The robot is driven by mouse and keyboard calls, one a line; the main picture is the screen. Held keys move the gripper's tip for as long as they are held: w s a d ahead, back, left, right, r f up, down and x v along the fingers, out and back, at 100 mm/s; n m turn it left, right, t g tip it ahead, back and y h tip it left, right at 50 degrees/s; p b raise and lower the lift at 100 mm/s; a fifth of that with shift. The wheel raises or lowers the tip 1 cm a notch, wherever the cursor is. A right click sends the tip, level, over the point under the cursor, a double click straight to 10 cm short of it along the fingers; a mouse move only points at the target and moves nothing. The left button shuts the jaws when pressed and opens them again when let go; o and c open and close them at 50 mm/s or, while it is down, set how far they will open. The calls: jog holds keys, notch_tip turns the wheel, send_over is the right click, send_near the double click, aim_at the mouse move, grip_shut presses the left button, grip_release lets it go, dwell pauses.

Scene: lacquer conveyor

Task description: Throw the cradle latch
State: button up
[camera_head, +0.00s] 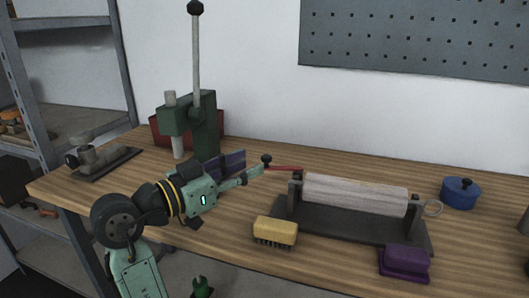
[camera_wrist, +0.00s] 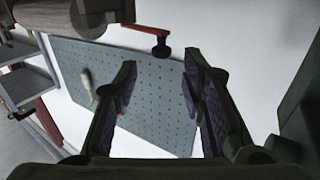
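The cradle (camera_head: 350,222) is a dark base with end posts that carry a pale roller (camera_head: 355,194). The latch is a red lever (camera_head: 286,168) at its left post, sticking out left, with a black knob (camera_head: 266,159) on its free end. In the wrist view the red lever (camera_wrist: 146,29) runs across the top and the knob (camera_wrist: 161,50) hangs from its end. My gripper (camera_wrist: 160,68) is open and empty. The knob shows just beyond the fingertips, between them in the picture. In the head view my gripper (camera_head: 257,173) is close to the knob; contact is unclear.
A yellow brush (camera_head: 275,231) lies in front of the cradle, and a purple block (camera_head: 404,262) by its front right corner. A blue lidded pot (camera_head: 460,192) stands right. A green press (camera_head: 204,125) with a tall lever stands behind my arm. The bench behind the cradle is clear.

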aim_at(263, 158)
jog(key=p+x, duration=0.1)
jog(key=x, duration=0.5)
jog(key=shift+w+d, duration=0.15)
jog(key=shift+w, duration=0.1)
grip_shut()
dwell(0.6)
